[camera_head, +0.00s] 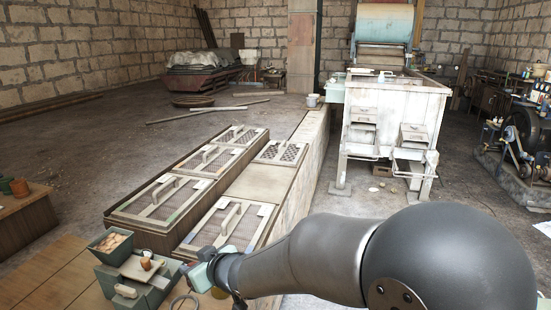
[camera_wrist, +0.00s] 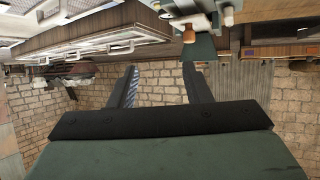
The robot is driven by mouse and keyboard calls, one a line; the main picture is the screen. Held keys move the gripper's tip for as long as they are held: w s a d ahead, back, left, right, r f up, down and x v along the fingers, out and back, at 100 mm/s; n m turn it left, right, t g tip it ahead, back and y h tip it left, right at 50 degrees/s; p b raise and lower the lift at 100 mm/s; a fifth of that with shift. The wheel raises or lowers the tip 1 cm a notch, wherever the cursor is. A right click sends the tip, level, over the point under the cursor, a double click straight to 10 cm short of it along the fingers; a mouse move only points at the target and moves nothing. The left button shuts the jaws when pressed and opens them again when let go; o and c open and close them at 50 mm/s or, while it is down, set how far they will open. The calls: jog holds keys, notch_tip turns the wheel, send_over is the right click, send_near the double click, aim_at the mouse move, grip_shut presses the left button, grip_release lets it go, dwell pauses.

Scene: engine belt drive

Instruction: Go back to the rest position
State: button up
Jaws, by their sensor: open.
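My gripper (camera_wrist: 160,68) shows in the wrist view as two dark fingers set wide apart with nothing between them. It is open and empty. The wrist picture is upside down, with the stone wall below and the floor objects above. In the head view my dark arm reaches from the lower right toward the lower left. Its far end is by the green box at the lower left, and the fingers cannot be made out there. Whether they touch anything there I cannot tell.
A green box (camera_head: 160,282) with small items stands at the lower left. Long crates with mesh lids (camera_head: 150,212) lie in the middle. A worn white machine (camera_head: 395,110) stands behind. An engine with a wheel (camera_head: 522,130) is at the right edge. Open floor (camera_head: 80,130) lies back left.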

jog(key=s+d+m+h+p, duration=0.25)
jog(key=d+m+h, duration=0.5)
jog(key=d, duration=1.75)
jog(key=s+d+m+g+h, duration=0.1)
jog(key=s+d+g, duration=0.2)
jog(key=s, duration=0.6)
jog(key=s+d+m+g+h, duration=0.1)
jog(key=s+d+m+g, duration=0.1)
jog(key=s+d+g, duration=0.2)
jog(key=s+d+f, duration=0.1)
jog(key=s+d, duration=0.2)
jog(key=s, duration=0.3)
jog(key=shift+s+d, duration=0.2)
jog(key=shift+d, duration=0.2)
